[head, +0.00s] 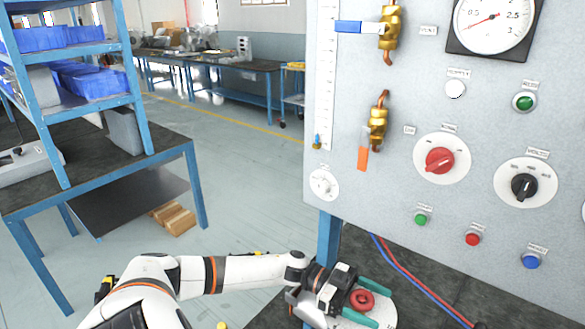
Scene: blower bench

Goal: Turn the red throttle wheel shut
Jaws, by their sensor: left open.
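A small red wheel (361,300) with a dark centre sits on a round white plate (384,309) at the bottom of the head view, low in front of the panel. My left gripper (380,305) reaches it from the left. Its two green fingers are spread, one on the far side of the wheel and one on the near side. The wheel lies between them, and gaps show, so the fingers appear apart from it. The gripper body hides part of the plate's left side. My right gripper is not in view.
A grey upright panel (400,220) fills the right, with a red knob (440,160), a black knob (524,187), a pressure gauge (493,22) and several buttons. Red and blue hoses run below it. A blue-framed table (95,178) stands left; the floor between is open.

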